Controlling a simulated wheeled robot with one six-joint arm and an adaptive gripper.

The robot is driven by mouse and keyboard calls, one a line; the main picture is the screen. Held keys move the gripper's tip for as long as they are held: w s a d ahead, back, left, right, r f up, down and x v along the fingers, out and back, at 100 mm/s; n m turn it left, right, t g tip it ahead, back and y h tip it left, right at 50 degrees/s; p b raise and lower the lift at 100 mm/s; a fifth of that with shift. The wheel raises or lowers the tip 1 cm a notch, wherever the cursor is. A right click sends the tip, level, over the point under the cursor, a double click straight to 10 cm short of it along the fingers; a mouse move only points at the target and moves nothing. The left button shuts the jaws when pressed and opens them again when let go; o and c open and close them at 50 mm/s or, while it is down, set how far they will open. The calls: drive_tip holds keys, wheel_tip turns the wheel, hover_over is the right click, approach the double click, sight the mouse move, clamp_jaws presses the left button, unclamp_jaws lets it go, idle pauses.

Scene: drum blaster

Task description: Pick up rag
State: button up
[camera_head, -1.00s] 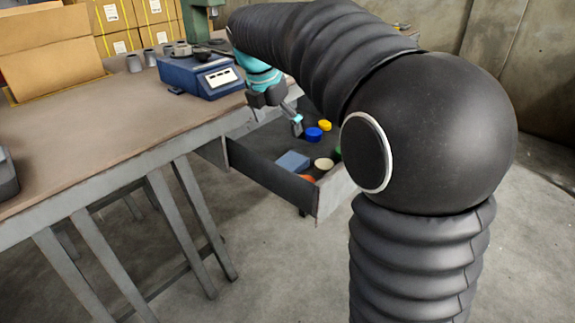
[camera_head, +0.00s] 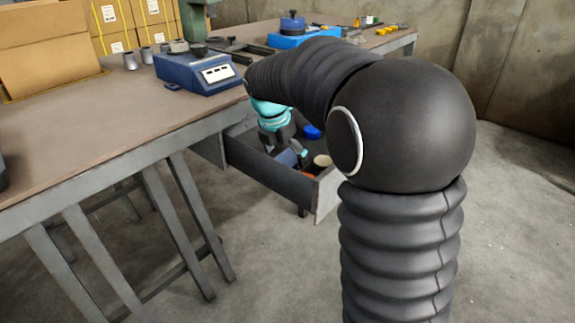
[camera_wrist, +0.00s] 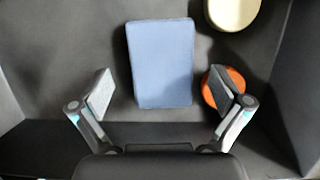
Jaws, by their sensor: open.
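The rag looks like a folded blue rectangle (camera_wrist: 161,64) lying on the floor of the open drawer (camera_head: 262,172). In the head view the rag (camera_head: 287,158) is partly hidden by my gripper. My gripper (camera_wrist: 168,92) is open and empty, down in the drawer above the rag. In the wrist view its two fingers stand on either side of the rag's near end, with the right finger overlapping an orange round thing. I cannot tell how high the fingertips are above the rag.
The orange round thing (camera_wrist: 209,90) lies just right of the rag, and a cream round lid (camera_wrist: 234,10) lies beyond it. A blue cap (camera_head: 311,131) is farther back. Drawer walls surround the space. The workbench (camera_head: 90,130) stands at left with a blue scale (camera_head: 190,72).

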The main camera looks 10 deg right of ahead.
sight(290, 156)
drive_tip(key=shift+f, duration=0.35)
drive_tip(key=c, duration=1.1)
drive_tip(key=shift+c, duration=0.2)
drive_tip(key=shift+w+r, duration=0.1)
drive_tip(key=shift+r, duration=0.4)
wheel_tip(290, 156, up, 4)
drive_tip(key=shift+f+p, duration=0.1)
drive_tip(key=shift+p, duration=0.5)
drive_tip(key=s+d+r, duration=0.5)
drive_tip(key=d+r, duration=0.1)
drive_tip(key=d, duration=0.4)
drive_tip(key=shift+d+r+p, duration=0.15)
drive_tip(key=shift+d+p, duration=0.2)
drive_tip(key=shift+p, duration=0.1)
